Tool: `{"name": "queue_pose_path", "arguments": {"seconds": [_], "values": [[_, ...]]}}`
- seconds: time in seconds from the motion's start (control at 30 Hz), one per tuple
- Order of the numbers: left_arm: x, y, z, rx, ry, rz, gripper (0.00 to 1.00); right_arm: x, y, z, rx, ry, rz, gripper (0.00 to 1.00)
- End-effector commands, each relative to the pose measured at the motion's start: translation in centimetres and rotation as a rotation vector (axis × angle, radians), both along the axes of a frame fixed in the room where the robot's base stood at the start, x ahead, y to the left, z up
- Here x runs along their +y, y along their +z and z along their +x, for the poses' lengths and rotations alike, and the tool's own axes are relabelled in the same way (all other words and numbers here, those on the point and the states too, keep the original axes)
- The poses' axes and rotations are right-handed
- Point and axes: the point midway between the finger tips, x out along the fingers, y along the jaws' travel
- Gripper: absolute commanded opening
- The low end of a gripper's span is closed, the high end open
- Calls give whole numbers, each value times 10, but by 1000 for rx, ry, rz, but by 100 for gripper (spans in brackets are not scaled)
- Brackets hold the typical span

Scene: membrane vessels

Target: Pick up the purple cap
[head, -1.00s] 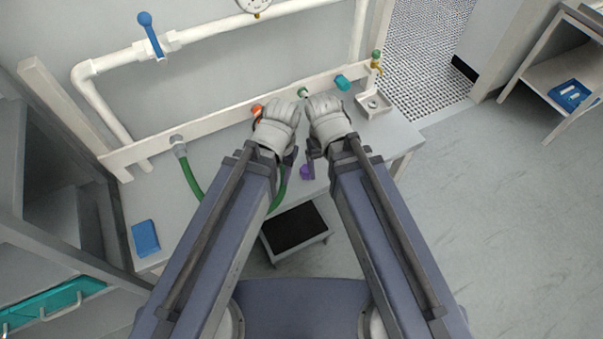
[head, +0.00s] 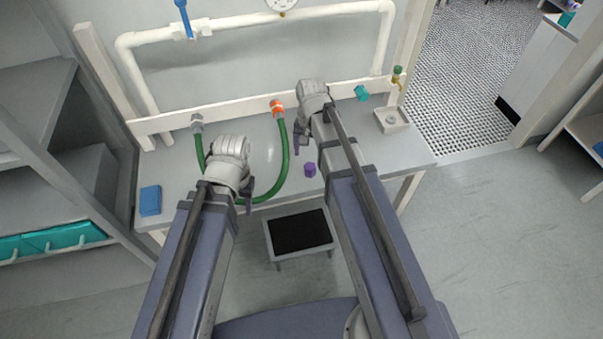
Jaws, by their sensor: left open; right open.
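The purple cap (head: 310,169) lies on the grey bench top (head: 400,157), near its front edge and just left of my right forearm. Nothing holds it. My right gripper (head: 302,137) is open, above the bench and behind the cap, apart from it. My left gripper (head: 246,195) is open near the bench's front edge, to the left of the cap and beside the green hose.
A green hose (head: 286,160) loops from a grey fitting (head: 197,122) to an orange fitting (head: 277,107). A teal fitting (head: 361,92) is on the rail. A blue block (head: 150,200) lies at the left. A black-topped step stool (head: 300,231) stands below.

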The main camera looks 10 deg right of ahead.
Motion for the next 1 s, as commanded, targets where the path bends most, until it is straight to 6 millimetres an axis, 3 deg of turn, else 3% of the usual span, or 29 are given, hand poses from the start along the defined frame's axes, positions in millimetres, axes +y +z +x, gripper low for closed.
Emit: {"name": "queue_pose_path", "arguments": {"seconds": [0.4,0.67,1.0], "values": [[0,-26,0,0,0,0,49,0,-26,0,0,2,0,80],[0,-29,0,0,0,0,49,-1,-29,0,0,2,0,80],[0,-65,0,0,0,0,49,-6,-65,4,0,2,0,80]]}}
